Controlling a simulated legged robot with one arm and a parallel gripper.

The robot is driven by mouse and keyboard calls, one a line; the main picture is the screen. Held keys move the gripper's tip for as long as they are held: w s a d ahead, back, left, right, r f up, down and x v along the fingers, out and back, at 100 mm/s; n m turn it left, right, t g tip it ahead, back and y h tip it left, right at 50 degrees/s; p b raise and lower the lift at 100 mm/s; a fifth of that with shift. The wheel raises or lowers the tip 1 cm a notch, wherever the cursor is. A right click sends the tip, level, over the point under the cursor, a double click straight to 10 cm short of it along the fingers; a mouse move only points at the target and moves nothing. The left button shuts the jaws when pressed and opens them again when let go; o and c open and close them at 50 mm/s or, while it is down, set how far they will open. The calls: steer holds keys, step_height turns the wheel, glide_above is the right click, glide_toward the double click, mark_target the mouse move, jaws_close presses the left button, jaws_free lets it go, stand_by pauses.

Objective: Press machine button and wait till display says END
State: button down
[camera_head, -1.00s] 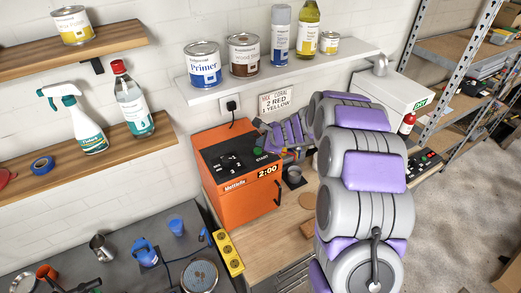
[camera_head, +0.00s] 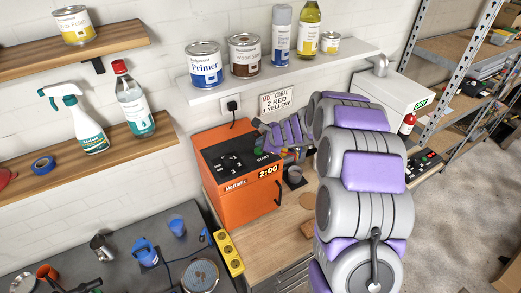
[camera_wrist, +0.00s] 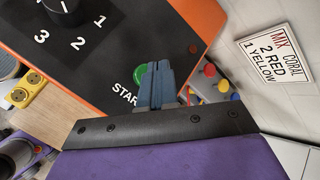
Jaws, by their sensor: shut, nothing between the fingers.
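The orange machine (camera_head: 240,195) stands on the wooden bench, with a black top panel and a display (camera_head: 269,171) reading 2:00. Its green START button (camera_wrist: 140,76) shows in the wrist view, partly covered by my fingers. My gripper (camera_wrist: 155,70) is shut and empty, with its fingertips at the right part of the button. I cannot tell whether they touch it or are just above it. In the head view my gripper (camera_head: 262,146) is over the panel's back right corner, and the button is mostly hidden there. The panel's dial (camera_wrist: 65,8) shows at the top left of the wrist view.
A sign (camera_head: 277,99) reading MIX CORAL 2 RED 1 YELLOW is on the wall behind. A shelf (camera_head: 280,74) with paint cans hangs above the machine. A white box (camera_head: 392,97) stands behind my arm.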

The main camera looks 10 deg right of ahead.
steer(key=shift+a, duration=0.7)
steer(key=shift+s+d+f, duration=0.1)
steer(key=shift+d+f, duration=0.1)
steer(key=shift+d, duration=0.35)
steer(key=shift+d+f, duration=0.15)
steer(key=shift+d, duration=0.35)
steer(key=shift+a, duration=0.55)
steer(key=shift+d+f+b, duration=0.1)
steer(key=shift+f+b, duration=0.05)
steer(key=shift+b, duration=0.2)
steer(key=shift+d+f, duration=0.15)
steer(key=shift+d, duration=0.15)
steer(key=shift+a+f, duration=0.15)
steer(key=shift+a, duration=0.1)
steer(key=shift+a+r+p, duration=0.3)
steer(key=shift+r+p, duration=0.3)
steer(key=shift+r, duration=0.3)
